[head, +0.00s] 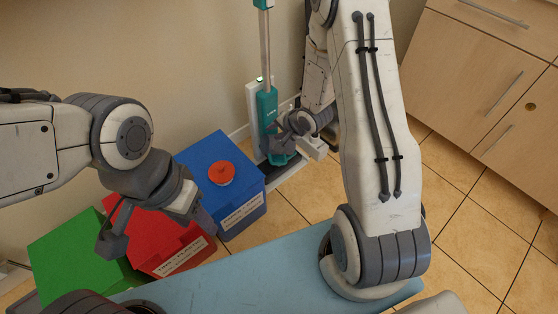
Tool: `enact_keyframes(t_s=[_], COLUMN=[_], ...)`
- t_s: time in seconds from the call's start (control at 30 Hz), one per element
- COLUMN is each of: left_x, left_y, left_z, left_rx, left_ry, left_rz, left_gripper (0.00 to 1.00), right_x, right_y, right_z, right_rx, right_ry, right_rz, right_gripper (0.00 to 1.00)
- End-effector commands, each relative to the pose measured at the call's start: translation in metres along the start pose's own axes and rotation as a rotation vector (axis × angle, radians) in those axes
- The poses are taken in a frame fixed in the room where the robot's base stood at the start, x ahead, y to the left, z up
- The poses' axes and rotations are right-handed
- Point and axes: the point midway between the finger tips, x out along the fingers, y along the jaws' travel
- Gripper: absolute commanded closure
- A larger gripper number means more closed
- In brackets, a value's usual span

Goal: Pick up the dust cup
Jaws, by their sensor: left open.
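A round orange-red piece with a small knob and a pale rim (222,173) sits on top of the blue bin (240,213). It may be the dust cup, but I cannot tell for sure. A teal upright stick vacuum (267,107) stands against the wall at the back. My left gripper (155,235) is open and empty over the red bin, left of and nearer than the orange-red piece. My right gripper (294,143) is beside the lower body of the vacuum and covers part of it. Whether its fingers hold the vacuum is unclear.
A light-blue surface (250,272) fills the front. Wooden cabinets (480,85) stand at the right. Tiled floor (455,215) lies clear between.

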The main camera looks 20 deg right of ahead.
Motion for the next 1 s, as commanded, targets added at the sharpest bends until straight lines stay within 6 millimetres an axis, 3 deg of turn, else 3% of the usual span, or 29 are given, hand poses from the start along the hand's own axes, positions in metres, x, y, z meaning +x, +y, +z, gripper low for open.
enact_keyframes(t_s=[0.03,0.1,0.23,0.4,0.57,0.8,1.0], left_x=[0.040,0.065,0.103,0.132,0.142,0.163,0.169], left_y=[-0.003,-0.005,-0.007,-0.009,-0.010,-0.012,-0.012], left_z=[0.002,0.004,0.005,0.007,0.007,0.009,0.009], left_rx=[0.000,0.000,0.000,0.000,0.000,0.000,0.000], left_ry=[0.000,0.000,0.000,0.000,0.000,0.000,0.000], left_rz=[0.000,0.000,0.000,0.000,0.000,0.000,0.000], left_gripper=[0.49,0.49,0.49,0.49,0.49,0.49,0.49], right_x=[0.040,0.068,0.106,0.131,0.140,0.173,0.185], right_y=[0.042,0.073,0.122,0.160,0.170,0.159,0.151], right_z=[-0.001,-0.004,-0.005,-0.003,-0.002,-0.003,-0.005], right_rx=[0.104,0.242,0.482,0.703,0.790,0.797,0.799], right_ry=[-0.005,-0.018,-0.050,-0.094,-0.117,-0.120,-0.118], right_rz=[-0.033,-0.094,-0.207,-0.318,-0.367,-0.372,-0.372], right_gripper=[0.68,0.68,0.68,0.68,0.68,0.68,0.68])
